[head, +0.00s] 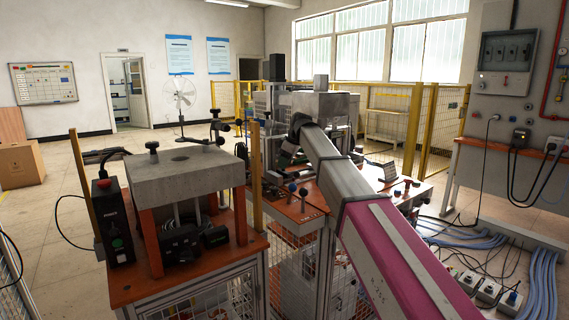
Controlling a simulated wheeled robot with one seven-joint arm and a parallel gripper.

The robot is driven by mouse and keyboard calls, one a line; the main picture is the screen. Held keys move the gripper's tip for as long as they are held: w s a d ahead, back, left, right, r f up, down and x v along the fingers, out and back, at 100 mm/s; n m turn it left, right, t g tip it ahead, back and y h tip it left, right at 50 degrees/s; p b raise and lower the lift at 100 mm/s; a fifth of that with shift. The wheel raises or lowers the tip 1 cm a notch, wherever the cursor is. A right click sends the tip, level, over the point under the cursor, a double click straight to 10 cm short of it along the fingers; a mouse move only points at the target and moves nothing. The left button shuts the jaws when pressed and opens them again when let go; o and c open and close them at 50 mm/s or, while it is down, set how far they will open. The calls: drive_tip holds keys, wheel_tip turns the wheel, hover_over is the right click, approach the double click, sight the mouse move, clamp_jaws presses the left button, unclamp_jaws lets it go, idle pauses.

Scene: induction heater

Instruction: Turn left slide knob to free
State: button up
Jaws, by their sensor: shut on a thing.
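My arm reaches in from the lower right, and its far end goes out of sight behind its own black joint near the middle. My gripper cannot be made out, and what it holds is hidden. I cannot tell for sure which part is the left slide knob.
A black control box (113,222) with a red button stands at the near bench's left. Yellow mesh fencing (400,125) stands behind the machine. Cables (545,275) and sockets (487,290) lie at the lower right.

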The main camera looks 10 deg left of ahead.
drive_tip(key=shift+n, duration=0.3)
idle(0.4)
drive_tip(key=o, duration=0.6)
drive_tip(key=shift+o, duration=0.2)
drive_tip(key=v, duration=1)
drive_tip(key=shift+w+r, duration=0.15)
drive_tip(key=shift+r, duration=0.2)
drive_tip(key=shift+d, duration=0.15)
drive_tip(key=o, duration=0.3)
